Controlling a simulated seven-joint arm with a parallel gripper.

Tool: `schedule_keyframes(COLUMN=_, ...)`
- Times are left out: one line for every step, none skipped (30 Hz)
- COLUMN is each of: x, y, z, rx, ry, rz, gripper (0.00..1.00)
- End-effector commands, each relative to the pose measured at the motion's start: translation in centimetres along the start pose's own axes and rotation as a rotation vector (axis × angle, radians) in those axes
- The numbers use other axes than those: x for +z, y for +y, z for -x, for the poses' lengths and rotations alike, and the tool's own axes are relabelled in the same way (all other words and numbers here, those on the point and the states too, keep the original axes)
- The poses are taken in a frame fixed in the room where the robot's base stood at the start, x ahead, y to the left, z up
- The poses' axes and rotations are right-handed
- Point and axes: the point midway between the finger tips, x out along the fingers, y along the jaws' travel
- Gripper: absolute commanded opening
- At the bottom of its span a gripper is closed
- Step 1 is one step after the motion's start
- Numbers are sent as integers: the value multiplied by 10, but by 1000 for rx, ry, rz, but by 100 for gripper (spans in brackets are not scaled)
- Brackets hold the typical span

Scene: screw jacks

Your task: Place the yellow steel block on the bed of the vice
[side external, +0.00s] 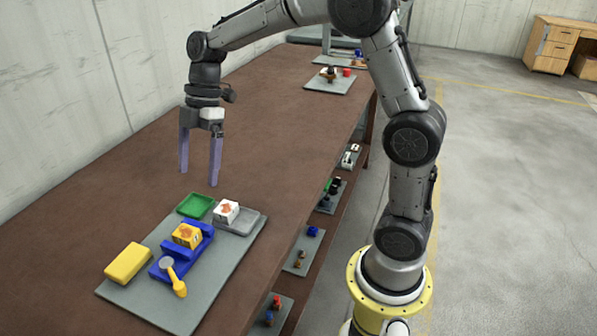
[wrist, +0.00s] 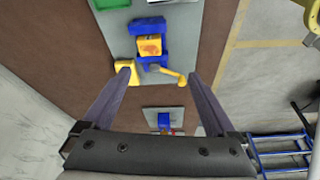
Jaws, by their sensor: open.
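A yellow block with an orange mark (side external: 187,236) sits in the blue vice (side external: 207,243), resting on its bed between the raised blue parts. The vice has a yellow handle (side external: 176,281) at its front. In the wrist view the marked yellow block (wrist: 150,46) also sits within the blue vice (wrist: 148,25). A plain, larger yellow block (side external: 128,262) lies on the board left of the vice. My gripper (side external: 199,177) is open and empty, raised above the bench beyond the board. Its fingers (wrist: 158,77) are wide apart in the wrist view, touching nothing.
A grey board (side external: 160,312) carries these things, plus an empty green tray (side external: 195,205) and a grey tray (side external: 248,225) holding a white marked block (side external: 226,211). Another board (side external: 330,84) with small items lies farther along the brown bench. The bench between is clear.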

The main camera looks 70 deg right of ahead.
Motion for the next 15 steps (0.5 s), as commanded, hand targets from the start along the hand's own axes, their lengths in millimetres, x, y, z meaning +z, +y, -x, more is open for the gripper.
schedule_keyframes(x=-3, y=-18, z=14, rx=37, ry=-19, rz=-73, gripper=92)
schedule_keyframes(x=-2, y=-29, z=20, rx=58, ry=-31, rz=-129, gripper=92)
schedule_keyframes(x=-2, y=-44, z=29, rx=91, ry=-45, rz=-209, gripper=92)
schedule_keyframes(x=-1, y=-56, z=34, rx=115, ry=-53, rz=-272, gripper=92)
schedule_keyframes(x=1, y=-68, z=39, rx=141, ry=-60, rz=-332, gripper=92)
schedule_keyframes(x=3, y=-83, z=44, rx=177, ry=-65, rz=-413, gripper=92)
schedule_keyframes(x=5, y=-95, z=48, rx=205, ry=-65, rz=-474, gripper=92)
schedule_keyframes(x=8, y=-106, z=51, rx=234, ry=-65, rz=-534, gripper=92)
schedule_keyframes(x=11, y=-121, z=55, rx=272, ry=-59, rz=-616, gripper=92)
schedule_keyframes(x=14, y=-132, z=56, rx=301, ry=-53, rz=-674, gripper=92)
schedule_keyframes(x=17, y=-144, z=57, rx=330, ry=-44, rz=-734, gripper=92)
schedule_keyframes(x=22, y=-157, z=58, rx=368, ry=-28, rz=-811, gripper=92)
schedule_keyframes(x=26, y=-167, z=58, rx=395, ry=-16, rz=-865, gripper=92)
schedule_keyframes(x=29, y=-176, z=58, rx=421, ry=0, rz=-918, gripper=92)
schedule_keyframes(x=34, y=-187, z=56, rx=452, ry=20, rz=-983, gripper=92)
